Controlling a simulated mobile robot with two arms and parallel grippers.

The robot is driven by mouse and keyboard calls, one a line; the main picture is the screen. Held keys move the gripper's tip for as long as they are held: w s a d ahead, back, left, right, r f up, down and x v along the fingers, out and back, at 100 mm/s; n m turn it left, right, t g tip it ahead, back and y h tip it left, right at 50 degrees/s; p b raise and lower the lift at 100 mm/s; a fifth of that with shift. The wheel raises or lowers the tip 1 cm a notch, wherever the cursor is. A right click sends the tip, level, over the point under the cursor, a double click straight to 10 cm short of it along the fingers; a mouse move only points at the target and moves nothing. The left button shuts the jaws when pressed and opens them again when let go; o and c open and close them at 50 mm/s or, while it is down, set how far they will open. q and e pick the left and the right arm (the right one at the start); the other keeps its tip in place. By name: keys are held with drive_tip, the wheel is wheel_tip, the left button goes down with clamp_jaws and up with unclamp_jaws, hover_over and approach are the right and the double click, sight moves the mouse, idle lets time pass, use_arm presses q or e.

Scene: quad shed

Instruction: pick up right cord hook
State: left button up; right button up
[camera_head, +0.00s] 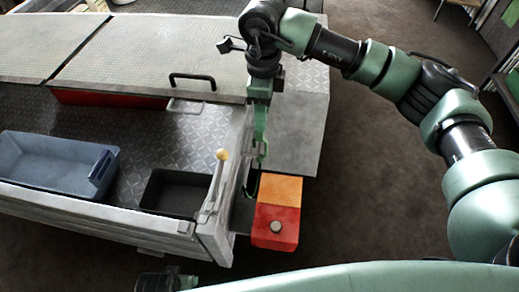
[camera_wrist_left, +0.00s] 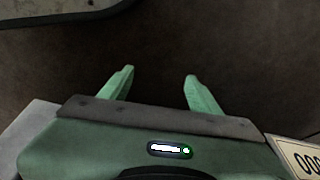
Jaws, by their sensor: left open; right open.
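My right gripper (camera_head: 260,152) hangs fingers-down over the right end wall of the trailer-like bed, seen nearly edge-on. It is open, and I see nothing held in it. Just below its fingertips is a dark curved piece (camera_head: 252,184) against the outside of the end wall, beside the orange-red lamp block. It may be the right cord hook, but it is small and partly hidden, so I cannot be sure. My left gripper (camera_wrist_left: 160,76) is open and empty in the left wrist view, above dark floor.
The orange-red lamp block (camera_head: 277,227) sticks out close to the right gripper. A lever with a yellow knob (camera_head: 222,155) stands at the bed's corner. A blue bin (camera_head: 50,165) and a black tray (camera_head: 175,193) lie in the bed. The floor (camera_head: 385,165) at right is clear.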

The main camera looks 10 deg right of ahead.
drive_tip(key=f, duration=0.4)
drive_tip(key=shift+a+f, duration=0.1)
drive_tip(key=shift+a, duration=0.25)
drive_tip(key=shift+f, duration=0.2)
clamp_jaws()
use_arm(q)
drive_tip(key=shift+w+r, duration=0.3)
drive_tip(key=shift+r, duration=0.15)
use_arm(e)
drive_tip(key=shift+r, duration=0.15)
